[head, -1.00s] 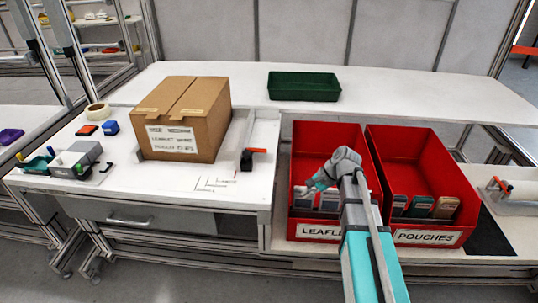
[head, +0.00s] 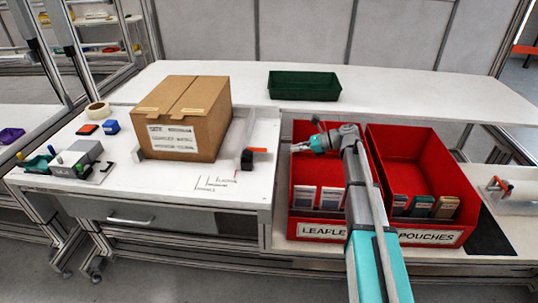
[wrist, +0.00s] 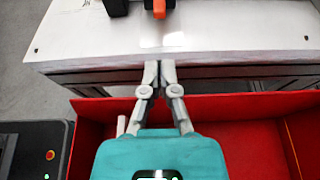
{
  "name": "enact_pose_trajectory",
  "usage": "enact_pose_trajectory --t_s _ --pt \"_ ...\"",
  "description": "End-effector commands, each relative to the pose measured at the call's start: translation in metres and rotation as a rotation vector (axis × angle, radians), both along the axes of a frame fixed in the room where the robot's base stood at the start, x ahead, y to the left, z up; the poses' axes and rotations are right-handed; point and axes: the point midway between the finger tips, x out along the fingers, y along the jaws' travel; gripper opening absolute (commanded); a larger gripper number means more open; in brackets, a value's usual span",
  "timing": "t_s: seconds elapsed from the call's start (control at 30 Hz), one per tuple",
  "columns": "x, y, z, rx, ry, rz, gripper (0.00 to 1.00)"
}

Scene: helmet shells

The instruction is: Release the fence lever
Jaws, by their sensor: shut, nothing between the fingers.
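The fence lever is a small orange handle (head: 258,150) on a dark clamp block (head: 247,160) at the right side of the white table, beside the closed carton. In the wrist view the orange lever (wrist: 159,8) is cut off by the top edge, ahead of the fingers. My gripper (head: 296,147) is over the left red bin, to the right of the lever and apart from it. In the wrist view my gripper (wrist: 158,68) has its fingertips together with nothing between them, pointing toward the table edge.
A closed carton (head: 180,120) stands left of the clamp. The red leaflet bin (head: 300,215) and the red pouch bin (head: 425,160) stand below and right. A green tray (head: 304,85) sits on the back shelf. The table's right edge (wrist: 200,58) lies before the fingertips.

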Motion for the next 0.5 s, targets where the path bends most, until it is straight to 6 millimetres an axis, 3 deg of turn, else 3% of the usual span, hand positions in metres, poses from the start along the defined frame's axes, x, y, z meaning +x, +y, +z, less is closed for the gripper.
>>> enact_pose_trajectory --t_s 0.27,0.5 --pt "0.0 0.002 -0.001 -0.002 -0.002 0.001 0.0" --pt "0.0 0.018 -0.008 -0.002 -0.001 0.003 0.0"
